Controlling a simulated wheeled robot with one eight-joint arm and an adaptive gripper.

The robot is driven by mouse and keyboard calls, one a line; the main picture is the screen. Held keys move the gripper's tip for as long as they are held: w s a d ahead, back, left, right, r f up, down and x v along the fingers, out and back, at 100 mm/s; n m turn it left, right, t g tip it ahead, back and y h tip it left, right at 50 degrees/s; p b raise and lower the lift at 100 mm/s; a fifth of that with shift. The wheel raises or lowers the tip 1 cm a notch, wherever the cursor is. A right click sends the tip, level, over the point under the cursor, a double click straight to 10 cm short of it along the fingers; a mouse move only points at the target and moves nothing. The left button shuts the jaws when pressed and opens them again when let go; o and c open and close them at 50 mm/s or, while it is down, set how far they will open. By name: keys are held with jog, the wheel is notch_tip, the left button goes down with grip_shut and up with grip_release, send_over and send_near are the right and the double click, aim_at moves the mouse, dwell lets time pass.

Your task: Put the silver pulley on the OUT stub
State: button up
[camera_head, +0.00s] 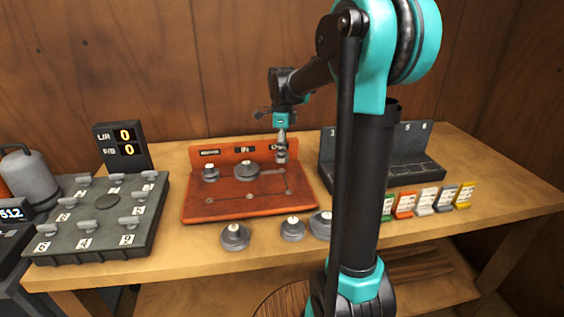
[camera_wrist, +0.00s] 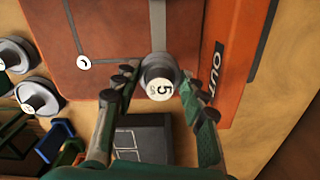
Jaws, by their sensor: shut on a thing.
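My gripper (camera_head: 281,137) is over the right back part of the red board (camera_head: 215,208), by the OUT plate. It is shut on a silver-grey pulley (camera_head: 281,156) with a white cap marked 5. In the wrist view the fingers of my gripper (camera_wrist: 160,92) flank this pulley (camera_wrist: 150,67), and the OUT label (camera_wrist: 218,70) on the board's upright back is close beside it. The OUT stub is hidden under the pulley. I cannot tell whether the pulley touches it.
Two pulleys sit on the board, at left (camera_head: 210,174) and middle (camera_head: 246,170). Several loose ones, such as this pulley (camera_head: 235,238), lie in front. A dark numbered rack (camera_head: 410,165) stands right, with coloured cards before it. A grey key panel (camera_head: 105,225) is left.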

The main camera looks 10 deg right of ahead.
jog(key=shift+f, duration=2.05)
jog(key=shift+f, duration=0.1)
jog(key=o, duration=1.4)
notch_tip(320, 180, up, 12)
jog(key=shift+r, duration=0.15)
